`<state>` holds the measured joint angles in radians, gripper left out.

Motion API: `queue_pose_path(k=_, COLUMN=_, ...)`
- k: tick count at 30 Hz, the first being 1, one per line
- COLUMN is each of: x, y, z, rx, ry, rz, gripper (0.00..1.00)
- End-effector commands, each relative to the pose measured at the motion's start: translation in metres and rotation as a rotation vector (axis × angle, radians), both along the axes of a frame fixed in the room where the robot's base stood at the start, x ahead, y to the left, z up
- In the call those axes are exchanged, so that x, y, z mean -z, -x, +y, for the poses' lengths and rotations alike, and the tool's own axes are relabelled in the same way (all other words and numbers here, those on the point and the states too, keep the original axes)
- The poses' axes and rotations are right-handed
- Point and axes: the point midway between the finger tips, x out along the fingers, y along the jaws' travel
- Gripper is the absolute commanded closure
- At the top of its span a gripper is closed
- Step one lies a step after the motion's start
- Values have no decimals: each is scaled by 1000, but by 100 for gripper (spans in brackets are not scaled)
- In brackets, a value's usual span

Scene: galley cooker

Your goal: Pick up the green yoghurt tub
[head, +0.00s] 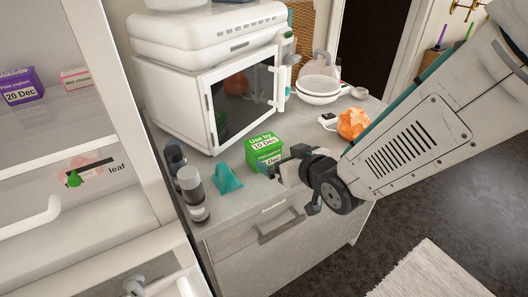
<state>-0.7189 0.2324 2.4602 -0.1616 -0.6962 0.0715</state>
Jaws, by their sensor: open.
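The green yoghurt tub (264,148) stands on the grey counter in front of the microwave. It is box-shaped, with a white "Use by 10 Dec" label on top and more print on its front. My gripper (284,172) is open at the tub's right side, close to its lower right corner. I cannot tell from this view whether a finger touches the tub. The gripper's far parts are partly hidden by the wrist.
A white microwave (202,110) stands behind the tub. A teal cloth-like item (228,180) and dark bottles (191,187) are to the left. An orange crumpled item (353,123) and white bowls (318,88) are to the right. An open fridge (150,120) fills the left.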

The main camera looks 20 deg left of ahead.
Motion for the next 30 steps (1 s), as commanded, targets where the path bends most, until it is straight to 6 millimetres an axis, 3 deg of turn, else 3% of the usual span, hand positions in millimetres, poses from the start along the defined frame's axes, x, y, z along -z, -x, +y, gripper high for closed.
queue_pose_path(k=5, x=7, y=2, z=20, rx=-32, ry=-30, rz=-20, gripper=0)
queue_pose_path(k=19, x=27, y=-40, z=61, rx=-29, ry=-30, rz=-20, gripper=0)
queue_pose_path(k=29, x=29, y=-45, z=67, rx=-29, ry=-31, rz=-20, gripper=0)
queue_pose_path(k=30, x=29, y=-45, z=67, rx=-29, ry=-31, rz=-20, gripper=6)
